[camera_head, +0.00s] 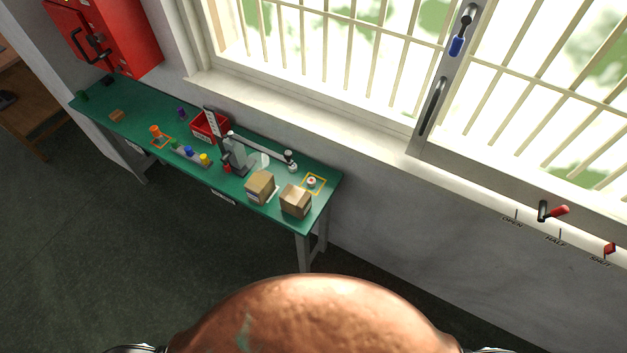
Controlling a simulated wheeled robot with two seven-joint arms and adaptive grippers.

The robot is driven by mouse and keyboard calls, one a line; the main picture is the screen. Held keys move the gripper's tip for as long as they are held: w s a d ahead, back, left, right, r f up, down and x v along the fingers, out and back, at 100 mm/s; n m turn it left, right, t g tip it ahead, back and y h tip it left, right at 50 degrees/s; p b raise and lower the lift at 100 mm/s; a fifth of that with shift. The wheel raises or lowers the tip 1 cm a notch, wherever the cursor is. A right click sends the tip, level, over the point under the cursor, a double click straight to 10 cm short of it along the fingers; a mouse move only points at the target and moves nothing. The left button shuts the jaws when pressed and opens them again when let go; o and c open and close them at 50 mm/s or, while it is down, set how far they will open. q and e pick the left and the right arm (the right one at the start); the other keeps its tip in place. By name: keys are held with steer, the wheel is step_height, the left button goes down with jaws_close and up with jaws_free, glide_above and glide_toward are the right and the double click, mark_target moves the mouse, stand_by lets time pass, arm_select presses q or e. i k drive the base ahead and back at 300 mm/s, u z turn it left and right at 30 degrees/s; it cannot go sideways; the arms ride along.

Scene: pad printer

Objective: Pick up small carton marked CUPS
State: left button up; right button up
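Two small brown cartons stand side by side at the right end of the green bench. One carton (260,187) is on the left, and the other carton (296,201) is on the right, close to the bench's front corner. No marking reading CUPS is legible on either, so I cannot tell which one bears it. Neither gripper is in view. Only bits of what look like my own arms show at the bottom edge, beside a large copper-coloured rounded shape of my body.
The green bench (229,190) runs along the wall under a barred window. On it are a grey pad printer (238,157), a red bin (209,126), several coloured pots, and an orange-framed square (314,184) behind the cartons. A red cabinet (118,38) hangs left. The dark floor before the bench is clear.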

mark_target(260, 185)
steer(key=z, duration=0.55)
steer(key=i, duration=1)
steer(key=u, duration=2.5)
